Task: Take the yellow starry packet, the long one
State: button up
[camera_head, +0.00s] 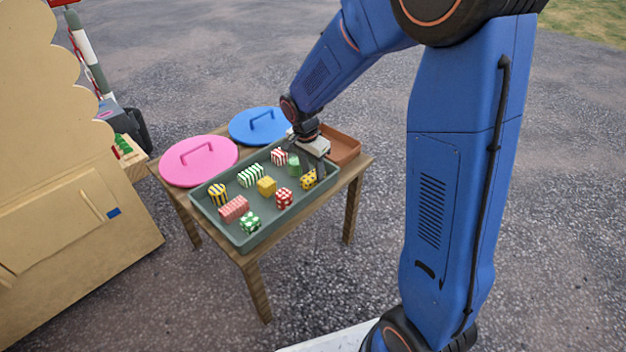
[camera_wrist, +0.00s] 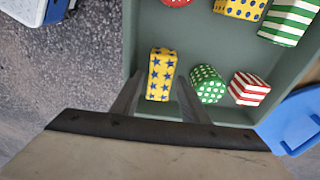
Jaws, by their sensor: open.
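The long yellow packet with blue stars (camera_wrist: 161,75) lies in the green tray (camera_wrist: 225,60), near one end wall. In the head view the packet (camera_head: 308,180) is in the tray's right part, just below my gripper (camera_head: 318,166). My gripper (camera_wrist: 160,90) is open and empty. In the wrist view its two fingers reach down on either side of the packet's near part, and the packet lies between them in the picture. I cannot tell whether the fingertips are level with it. A green packet with white dots (camera_wrist: 207,84) lies close beside the right finger.
A red and white striped packet (camera_wrist: 249,89) and a yellow packet with blue dots (camera_wrist: 240,8) share the tray. A brown tray (camera_head: 347,146) stands behind it. A pink lid (camera_head: 200,172) and a blue lid (camera_head: 258,138) lie on the wooden table (camera_head: 252,270).

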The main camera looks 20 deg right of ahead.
jog(key=shift+w+d+f, duration=0.1)
jog(key=shift+d+f, duration=0.05)
jog(key=shift+f, duration=0.95)
jog(key=shift+f, duration=0.1)
jog(key=c, duration=0.8)
